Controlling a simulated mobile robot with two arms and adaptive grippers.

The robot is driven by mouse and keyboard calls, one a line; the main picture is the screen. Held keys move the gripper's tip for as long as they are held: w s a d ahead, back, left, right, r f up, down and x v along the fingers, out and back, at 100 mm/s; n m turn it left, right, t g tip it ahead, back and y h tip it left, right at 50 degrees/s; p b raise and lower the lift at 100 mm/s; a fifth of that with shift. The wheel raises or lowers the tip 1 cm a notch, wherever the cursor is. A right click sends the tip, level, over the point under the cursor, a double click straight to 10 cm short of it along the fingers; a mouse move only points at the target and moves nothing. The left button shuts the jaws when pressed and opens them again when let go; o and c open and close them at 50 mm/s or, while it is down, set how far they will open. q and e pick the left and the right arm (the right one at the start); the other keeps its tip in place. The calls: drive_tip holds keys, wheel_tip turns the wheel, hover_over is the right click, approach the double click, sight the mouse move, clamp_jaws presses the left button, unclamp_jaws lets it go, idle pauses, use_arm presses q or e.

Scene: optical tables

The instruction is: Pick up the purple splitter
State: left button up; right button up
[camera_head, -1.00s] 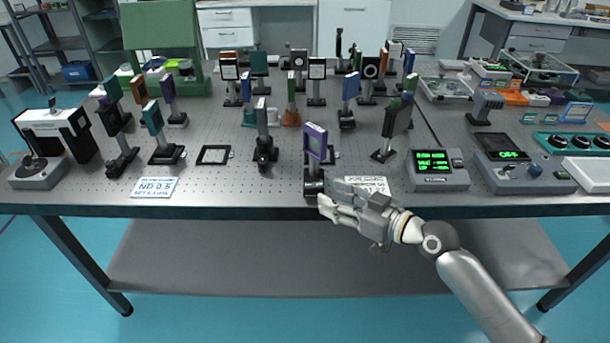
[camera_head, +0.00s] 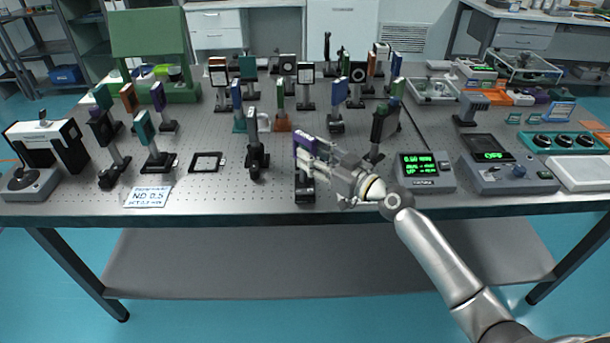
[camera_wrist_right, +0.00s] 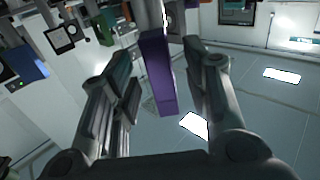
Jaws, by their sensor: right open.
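The purple splitter (camera_head: 301,139) stands on a dark post and base (camera_head: 304,190) near the front edge of the optical table. My right gripper (camera_head: 312,157) is at the splitter's height and partly covers it in the head view. In the right wrist view the purple splitter (camera_wrist_right: 158,78) lies between the two spread fingers of my right gripper (camera_wrist_right: 160,62). The gripper is open, and gaps show on both sides of the splitter. My left gripper is not in view.
A dark mount (camera_head: 379,128) stands close behind my right wrist. A grey post mount (camera_head: 255,150) stands to the left of the splitter. A meter with green digits (camera_head: 424,171) is at the right.

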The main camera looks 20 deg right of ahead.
drive_tip(key=shift+x, duration=1.5)
clamp_jaws()
